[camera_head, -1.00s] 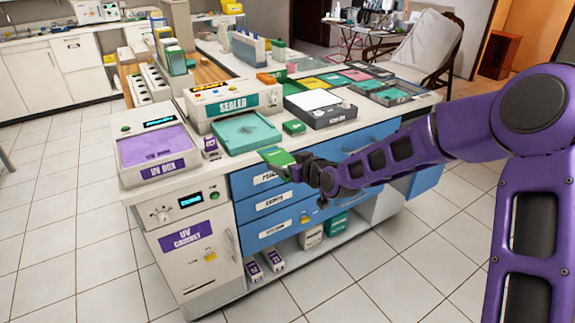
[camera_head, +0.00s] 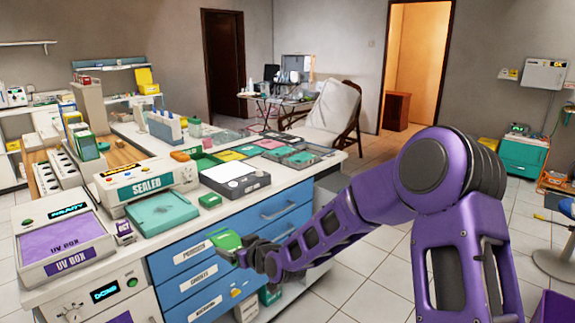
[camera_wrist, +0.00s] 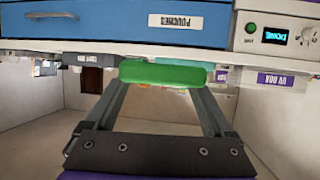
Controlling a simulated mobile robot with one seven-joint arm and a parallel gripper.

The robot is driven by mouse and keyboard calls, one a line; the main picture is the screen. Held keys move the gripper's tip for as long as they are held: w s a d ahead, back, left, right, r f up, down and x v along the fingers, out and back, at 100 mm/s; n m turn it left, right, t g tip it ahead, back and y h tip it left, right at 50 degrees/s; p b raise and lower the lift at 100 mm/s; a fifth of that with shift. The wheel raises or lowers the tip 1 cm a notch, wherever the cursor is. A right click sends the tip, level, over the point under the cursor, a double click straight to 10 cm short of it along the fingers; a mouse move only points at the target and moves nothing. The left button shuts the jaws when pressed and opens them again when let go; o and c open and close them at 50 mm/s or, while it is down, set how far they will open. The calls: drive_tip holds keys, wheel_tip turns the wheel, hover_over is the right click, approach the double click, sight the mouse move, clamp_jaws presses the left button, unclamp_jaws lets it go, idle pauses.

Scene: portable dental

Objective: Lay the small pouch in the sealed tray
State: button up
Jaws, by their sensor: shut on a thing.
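My gripper (camera_head: 243,255) is shut on a small green pouch (camera_head: 228,242), held in front of the blue drawers and off the counter. In the wrist view the pouch (camera_wrist: 165,73) lies across between the two fingertips. The sealed tray is the flat teal tray (camera_head: 162,213) on the counter, in front of the white machine labelled SEALED (camera_head: 147,187). The tray looks empty. The pouch is to the right of the tray in the head view, nearer the camera and lower.
The UV box (camera_head: 64,240) stands left of the tray, with a small purple-labelled box (camera_head: 123,232) between them. A small green block (camera_head: 209,200) and a dark-framed box with a white top (camera_head: 235,180) are to the right. The blue drawers (camera_head: 200,275) are below.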

drive_tip(key=s+d+m+t+h+p, duration=0.1)
drive_tip(key=d+m+h, duration=0.3)
drive_tip(key=d, duration=1.1)
drive_tip(key=s+d+f+m+t+h+p, duration=0.1)
drive_tip(key=s+d+m+t+h+p, duration=0.1)
drive_tip(key=d, duration=1.3)
drive_tip(key=s+m+h+p, duration=0.1)
drive_tip(key=s+m+h, duration=0.1)
drive_tip(key=shift+d+h, duration=0.2)
drive_tip(key=shift+h, duration=0.2)
